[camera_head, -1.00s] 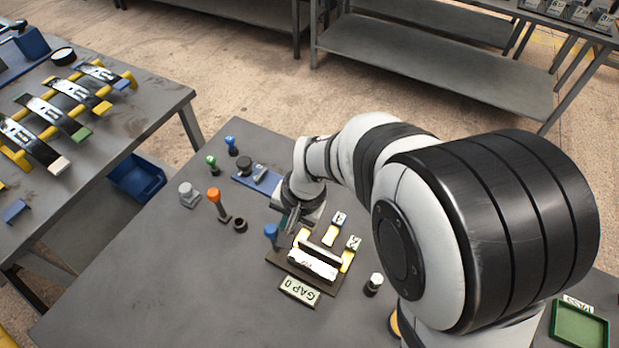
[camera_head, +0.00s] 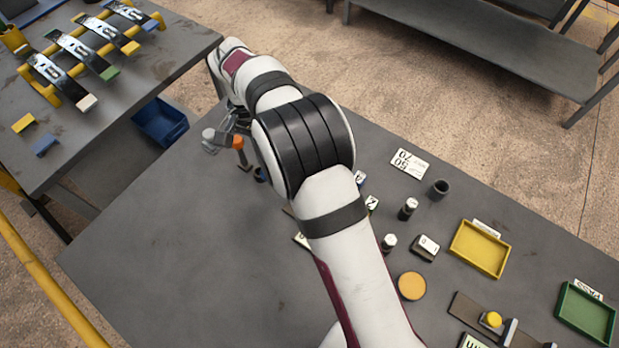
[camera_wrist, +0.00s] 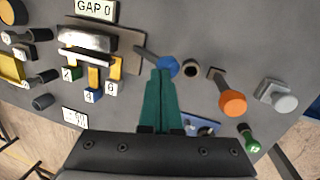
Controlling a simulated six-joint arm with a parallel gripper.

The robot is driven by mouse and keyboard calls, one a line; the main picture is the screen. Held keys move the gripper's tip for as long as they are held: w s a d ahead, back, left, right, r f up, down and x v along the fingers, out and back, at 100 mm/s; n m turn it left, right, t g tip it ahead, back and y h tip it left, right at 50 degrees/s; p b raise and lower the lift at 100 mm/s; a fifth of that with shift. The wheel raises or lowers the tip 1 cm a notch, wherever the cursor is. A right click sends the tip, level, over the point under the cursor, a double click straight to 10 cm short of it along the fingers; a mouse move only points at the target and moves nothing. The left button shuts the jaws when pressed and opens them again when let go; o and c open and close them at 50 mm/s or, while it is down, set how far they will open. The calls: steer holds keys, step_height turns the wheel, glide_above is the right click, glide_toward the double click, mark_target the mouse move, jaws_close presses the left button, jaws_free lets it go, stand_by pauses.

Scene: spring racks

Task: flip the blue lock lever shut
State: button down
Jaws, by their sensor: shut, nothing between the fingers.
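In the wrist view, the blue lock lever (camera_wrist: 168,67) has a round blue knob on a dark arm that slants from the corner of the dark fixture base (camera_wrist: 133,40). The fixture carries a silver block and bar beside a GAP 0 sign (camera_wrist: 95,10). My gripper (camera_wrist: 163,73) has green fingers closed together with nothing between them. Their tips appear right by the blue knob; I cannot tell whether they touch. In the head view my gripper (camera_head: 232,122) shows partly past my arm, near the grey knob, and my arm hides the blue lever and most of the fixture.
A yellow tray (camera_head: 480,250) and a green tray (camera_head: 586,315) lie on the right. The bench's front left is clear.

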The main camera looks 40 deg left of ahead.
steer(key=shift+a+f, duration=0.6)
steer(key=shift+a, duration=0.1)
steer(key=shift+f, duration=0.1)
steer(key=v, duration=1.2)
steer(key=w+d+r+m+y, duration=0.1)
steer(key=w+d+r, duration=0.15)
steer(key=d, duration=0.55)
steer(key=w+d+r+m, duration=0.1)
steer(key=w+d+r, duration=0.1)
steer(key=d+r, duration=0.35)
steer(key=w+d+r+m+y, duration=0.1)
steer(key=w+d+r, duration=0.1)
steer(key=d, duration=0.7)
steer(key=s+d+f+m+y, duration=0.1)
steer(key=s+d, duration=0.3)
steer(key=d, duration=0.3)
steer(key=s+d+m, duration=0.1)
steer(key=s+d, duration=0.3)
steer(key=d, duration=0.2)
steer(key=s+d+f+m, duration=0.1)
steer(key=s+d+f, duration=0.1)
steer(key=s, duration=0.3)
steer(key=s+d+f+m+y, duration=0.1)
steer(key=s+d+f, duration=0.2)
steer(key=s+f, duration=0.1)
steer(key=shift+s+f+t, duration=0.3)
steer(key=shift+s, duration=0.05)
